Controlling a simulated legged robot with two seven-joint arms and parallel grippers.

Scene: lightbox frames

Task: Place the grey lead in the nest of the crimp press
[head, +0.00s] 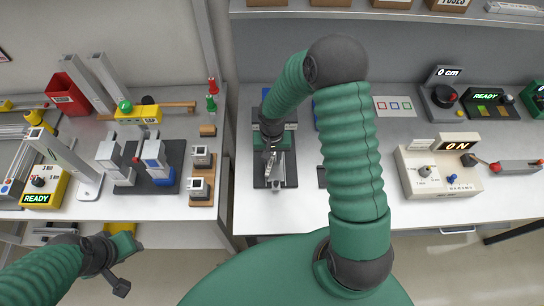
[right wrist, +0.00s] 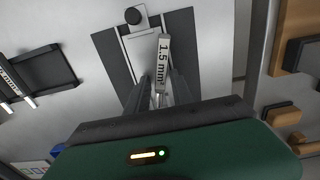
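The crimp press (head: 276,181) stands on the right-hand table, with a dark base and a pale plate with a round black knob; its plate also shows in the right wrist view (right wrist: 136,42). My right gripper (head: 270,153) is over the press, pointing down. In the right wrist view its two dark fingers (right wrist: 163,88) flank a slim grey piece marked "1.5 mm²", which looks like the grey lead (right wrist: 162,62). The lead lies over the press plate; whether it touches the nest is hidden. My left gripper (head: 119,284) hangs low at the left, away from the press, its fingers unclear.
A black holder (right wrist: 30,80) with pale-tipped pins stands beside the press. A cream control box (head: 438,168) reading "ON" is farther right. The left table holds a red bin (head: 66,94) and wooden blocks (head: 201,188). A gap separates the tables.

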